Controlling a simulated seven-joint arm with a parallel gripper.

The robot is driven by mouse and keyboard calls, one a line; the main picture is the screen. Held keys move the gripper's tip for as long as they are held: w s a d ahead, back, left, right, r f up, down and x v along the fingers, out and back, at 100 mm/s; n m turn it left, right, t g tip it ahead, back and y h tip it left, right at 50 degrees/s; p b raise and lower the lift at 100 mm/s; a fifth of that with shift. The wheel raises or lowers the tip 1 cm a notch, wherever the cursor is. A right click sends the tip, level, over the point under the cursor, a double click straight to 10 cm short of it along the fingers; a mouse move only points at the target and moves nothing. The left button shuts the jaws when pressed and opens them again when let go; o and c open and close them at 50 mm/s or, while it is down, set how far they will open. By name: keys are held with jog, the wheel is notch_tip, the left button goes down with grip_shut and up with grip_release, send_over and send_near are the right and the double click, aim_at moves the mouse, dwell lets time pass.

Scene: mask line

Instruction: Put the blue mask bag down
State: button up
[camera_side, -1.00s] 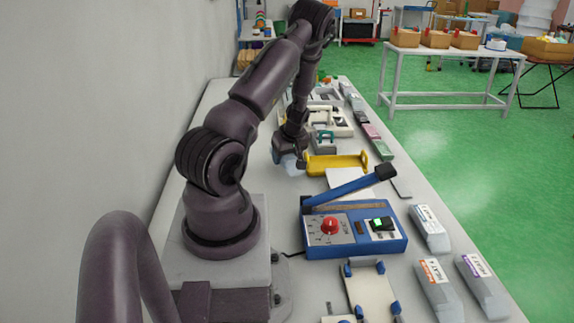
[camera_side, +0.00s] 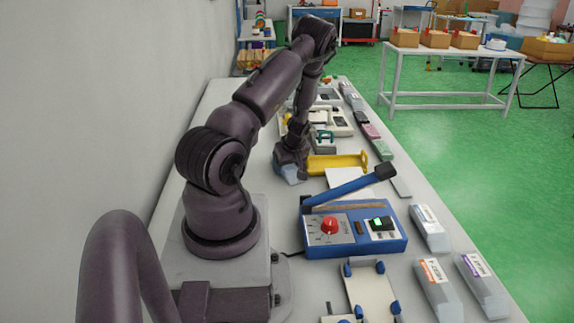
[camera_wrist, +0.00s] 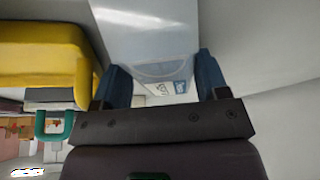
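The mask bag (camera_wrist: 145,35) is a pale, bluish, see-through pouch with a printed patch near its lower end in the wrist view. My gripper (camera_wrist: 163,82) has its two dark blue fingers at either side of the bag and is shut on it. In the side view, the bag (camera_side: 292,175) shows only as a small pale blue piece under my gripper, low over the table (camera_side: 235,105), left of the yellow holder (camera_side: 337,164). I cannot tell whether the bag touches the table. Most of it is hidden by my gripper in the side view.
The yellow holder stands close beside the bag. A blue sealer (camera_side: 355,243) with a raised lever is nearer the camera. Several packed bags (camera_side: 437,285) lie along the right edge. Pale devices (camera_side: 333,121) stand farther back. The table's left strip is clear.

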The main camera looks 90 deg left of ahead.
jog(key=shift+s+d+f, duration=0.3)
jog(key=shift+d+f, duration=0.05)
jog(key=shift+f, duration=0.05)
jog(key=a+v, duration=0.1)
jog(key=v, duration=1.1)
jog(key=w+d+r+m+t+h, duration=0.1)
jog(key=w+d+r+m+t, duration=0.2)
jog(key=w+d+r+m, duration=0.55)
jog(key=d+r+m+t, duration=0.1)
jog(key=d+r+m, duration=0.1)
jog(key=d+r, duration=0.2)
jog(key=w+d+r+m+t+h, duration=0.1)
jog(key=d+r, duration=0.3)
jog(key=d, duration=0.6)
jog(key=w+d+r+m+t+h, duration=0.1)
jog(key=d+r+m, duration=0.3)
jog(key=d, duration=0.4)
jog(key=shift+r, duration=0.4)
jog(key=shift+o, duration=0.4)
jog(key=s+d+r+m+t+h, duration=0.1)
jog(key=s+d+r+m, duration=0.2)
jog(key=s+d+m, duration=0.2)
jog(key=d+m, duration=0.1)
jog(key=d, duration=0.2)
jog(key=shift+s+d+m, duration=0.25)
jog(key=shift+s+m, duration=0.1)
jog(key=shift+s, duration=0.05)
jog(key=shift+o, duration=1.4)
jog(key=shift+s+d, duration=0.25)
jog(key=shift+s, duration=0.05)
